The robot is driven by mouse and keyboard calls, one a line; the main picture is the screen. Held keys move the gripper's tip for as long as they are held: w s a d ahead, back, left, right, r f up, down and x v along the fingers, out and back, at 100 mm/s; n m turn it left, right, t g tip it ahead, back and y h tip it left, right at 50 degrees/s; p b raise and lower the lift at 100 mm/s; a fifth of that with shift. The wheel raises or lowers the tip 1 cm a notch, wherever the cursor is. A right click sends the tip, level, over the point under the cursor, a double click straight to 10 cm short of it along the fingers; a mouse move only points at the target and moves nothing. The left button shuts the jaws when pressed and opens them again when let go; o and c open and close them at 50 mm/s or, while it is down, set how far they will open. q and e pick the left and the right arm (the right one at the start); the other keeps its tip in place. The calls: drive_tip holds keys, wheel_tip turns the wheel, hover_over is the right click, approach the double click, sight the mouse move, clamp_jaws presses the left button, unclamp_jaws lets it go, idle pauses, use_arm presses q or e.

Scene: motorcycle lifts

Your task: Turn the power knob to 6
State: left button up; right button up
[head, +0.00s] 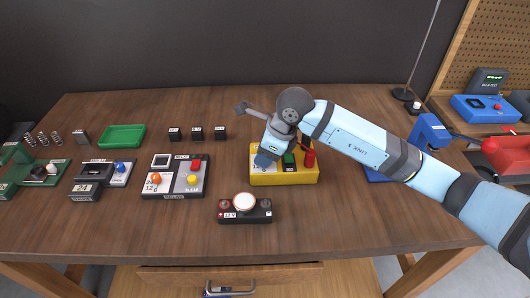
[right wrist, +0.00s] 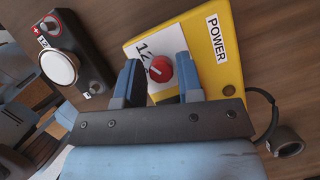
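The yellow power box (head: 298,178) stands near the middle of the wooden table, with my right gripper (head: 263,160) over its left part, hiding the knob in the head view. In the right wrist view, the box (right wrist: 228,75) carries a POWER label and a white dial plate with partly hidden digits. The red power knob (right wrist: 160,69) lies between the two open fingers of my right gripper (right wrist: 160,80). The right finger appears close to the knob; I cannot tell whether it touches. The knob's pointer setting is not readable. My left gripper is not in view.
A black 12V box with a white round button (head: 244,202) stands in front of the yellow box. A box with an orange knob and yellow button (head: 174,179) stands to the left. Small black blocks (head: 197,133) and a green tray (head: 122,137) lie behind.

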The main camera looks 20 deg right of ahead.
drive_tip(key=c, duration=0.5)
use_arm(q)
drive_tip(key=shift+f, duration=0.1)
use_arm(e)
drive_tip(key=shift+c, duration=0.2)
